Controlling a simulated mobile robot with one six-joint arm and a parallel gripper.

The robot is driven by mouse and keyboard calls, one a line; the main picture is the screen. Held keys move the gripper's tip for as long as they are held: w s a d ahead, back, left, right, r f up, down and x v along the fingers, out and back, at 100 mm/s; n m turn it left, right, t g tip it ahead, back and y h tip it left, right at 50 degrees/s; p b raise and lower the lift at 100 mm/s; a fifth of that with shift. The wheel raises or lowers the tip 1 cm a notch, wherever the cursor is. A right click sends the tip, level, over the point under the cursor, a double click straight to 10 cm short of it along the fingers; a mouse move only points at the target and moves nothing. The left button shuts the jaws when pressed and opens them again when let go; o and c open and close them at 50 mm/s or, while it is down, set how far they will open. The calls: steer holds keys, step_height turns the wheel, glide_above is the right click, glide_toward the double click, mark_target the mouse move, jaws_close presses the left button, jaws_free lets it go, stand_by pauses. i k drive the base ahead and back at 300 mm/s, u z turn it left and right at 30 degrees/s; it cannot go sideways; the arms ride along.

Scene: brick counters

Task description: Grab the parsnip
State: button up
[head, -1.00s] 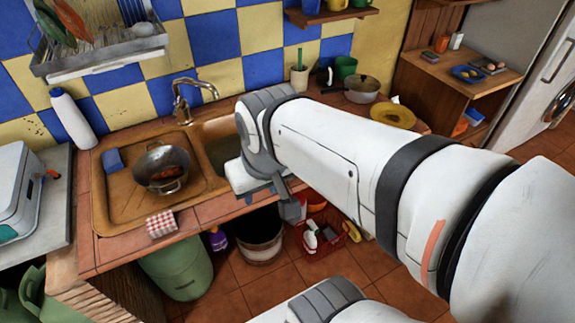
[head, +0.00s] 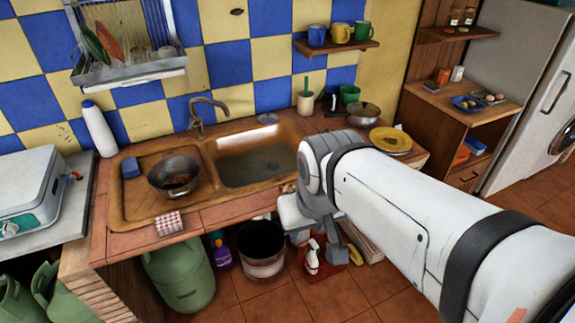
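I cannot pick out a parsnip for certain in the head view. A small yellowish thing (head: 355,256) shows beside my gripper, low under the counter, but it is too small and too covered to name. My gripper (head: 338,246) points down at the counter's front edge, in front of the space below it. Only part of its grey fingers shows, so I cannot tell whether it is open or shut. My arm hides part of the counter and floor.
Below stand a green gas cylinder (head: 180,278), a bucket (head: 262,255), a spray bottle (head: 312,257) and a red basket (head: 328,270). Floor shows in front.

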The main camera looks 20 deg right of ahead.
mark_target(285, 189)
steer(key=z, duration=0.35)
steer(key=i, duration=1)
steer(key=z, duration=1.05)
steer(key=k, duration=1.25)
steer(key=u, duration=0.9)
steer(key=i, duration=0.85)
